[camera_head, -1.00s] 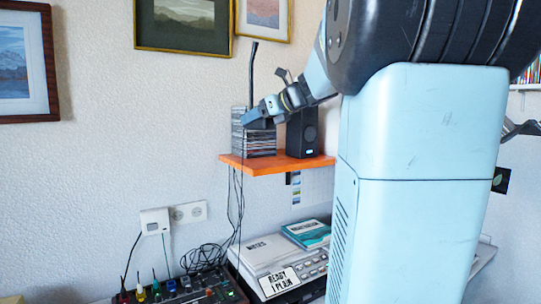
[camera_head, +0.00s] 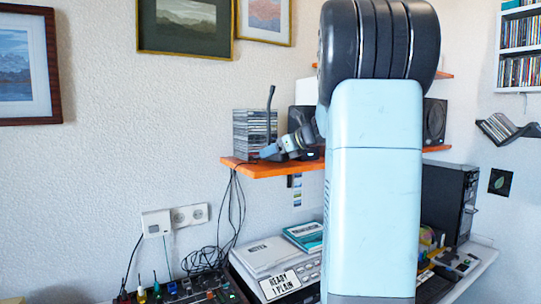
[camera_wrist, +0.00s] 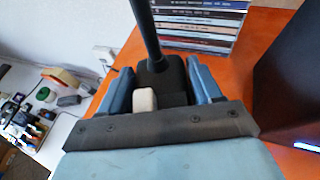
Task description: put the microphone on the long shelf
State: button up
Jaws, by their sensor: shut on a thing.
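The microphone is a thin dark upright stem (camera_head: 270,105) on a black base. In the wrist view its stem (camera_wrist: 146,30) rises from the black base between the blue-grey fingers. My gripper (camera_head: 266,152) is shut on this base; it also shows in the wrist view (camera_wrist: 160,78). It is at the orange shelf (camera_head: 238,166), in front of a stack of disc cases (camera_head: 255,128). The orange surface (camera_wrist: 236,72) lies under and beside the fingers. I cannot tell whether the base touches it. My arm hides the middle, so I cannot tell whether the orange board at right (camera_head: 437,149) is the same shelf.
A dark speaker (camera_wrist: 290,100) stands close right of my gripper in the wrist view. Disc cases (camera_wrist: 200,22) lie just beyond the microphone. Another speaker (camera_head: 434,122) stands at right. Below are a lettered device (camera_head: 285,268) and hanging cables (camera_head: 232,205).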

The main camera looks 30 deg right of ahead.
jog(key=shift+f, duration=0.45)
jog(key=o, duration=1.3)
jog(key=shift+f, duration=0.1)
jog(key=shift+c, duration=0.2)
